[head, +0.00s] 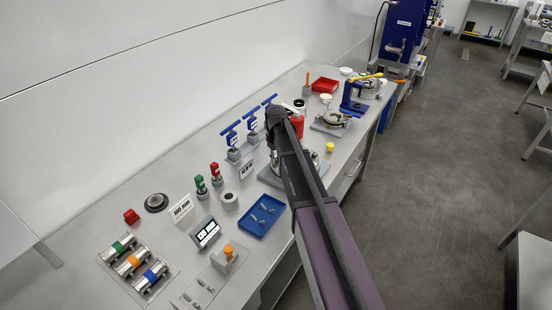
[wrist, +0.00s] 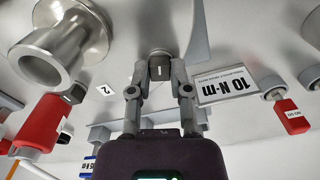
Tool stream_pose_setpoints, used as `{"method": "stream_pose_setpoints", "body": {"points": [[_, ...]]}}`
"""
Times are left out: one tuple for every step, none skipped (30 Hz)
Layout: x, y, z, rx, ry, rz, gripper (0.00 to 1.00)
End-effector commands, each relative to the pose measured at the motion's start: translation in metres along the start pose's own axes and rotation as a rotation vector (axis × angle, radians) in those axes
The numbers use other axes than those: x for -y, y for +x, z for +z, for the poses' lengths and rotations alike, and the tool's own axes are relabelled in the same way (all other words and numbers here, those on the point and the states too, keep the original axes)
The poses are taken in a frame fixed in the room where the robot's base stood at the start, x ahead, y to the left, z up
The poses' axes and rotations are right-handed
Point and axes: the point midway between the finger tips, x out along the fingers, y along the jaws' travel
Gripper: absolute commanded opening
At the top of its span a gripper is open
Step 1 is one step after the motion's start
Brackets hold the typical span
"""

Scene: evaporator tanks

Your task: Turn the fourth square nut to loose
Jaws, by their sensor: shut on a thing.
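In the wrist view my gripper (wrist: 161,76) has its two fingers closed in on the sides of a small dark grey block (wrist: 159,69), which looks like a square nut and bears a mark like a 1. A pale round boss shows just behind it. A tag marked 2 (wrist: 105,88) lies to the left, below a shiny flanged metal fitting (wrist: 62,55). I see no number four. In the head view my arm hides the fingertips and most of the grey base plate (head: 270,177) with metal parts on the bench.
A "10 N·m" sign (wrist: 229,86) stands close to the right finger. A red-handled part (wrist: 42,126) is at left, another (wrist: 287,114) at right. On the bench (head: 150,240) are blue T-handled tools (head: 231,136), a blue tray (head: 262,215) and a red-liquid bottle (head: 297,123).

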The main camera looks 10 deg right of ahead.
Motion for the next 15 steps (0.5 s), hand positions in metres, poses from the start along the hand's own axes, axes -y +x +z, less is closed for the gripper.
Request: {"method": "stream_pose_setpoints", "body": {"points": [[0.0003, 0.0003, 0.0007, 0.002, -0.035, 0.0, 0.0], [0.0003, 0.0003, 0.0007, 0.002, -0.056, 0.0, 0.0], [0.0004, 0.0003, 0.0007, 0.002, -0.085, 0.0, 0.0], [0.0004, 0.0003, 0.0007, 0.002, -0.106, 0.0, 0.0], [0.0004, 0.0003, 0.0007, 0.002, -0.124, 0.0, 0.0], [0.0005, 0.0003, 0.0007, 0.002, -0.148, -0.001, 0.0], [0.0005, 0.0003, 0.0007, 0.002, -0.165, -0.001, 0.0], [0.0005, 0.0003, 0.0008, 0.002, -0.179, -0.001, 0.0], [0.0005, 0.0003, 0.0008, 0.002, -0.198, -0.001, 0.0], [0.0006, 0.0003, 0.0008, 0.002, -0.209, -0.001, 0.0], [0.0006, 0.0003, 0.0008, 0.002, -0.221, -0.001, 0.0], [0.0006, 0.0003, 0.0008, 0.002, -0.232, -0.001, 0.0], [0.0006, 0.0003, 0.0008, 0.002, -0.239, -0.001, 0.0], [0.0006, 0.0003, 0.0008, 0.002, -0.246, -0.001, 0.0], [0.0007, 0.0003, 0.0009, 0.002, -0.253, -0.001, 0.0]]}}
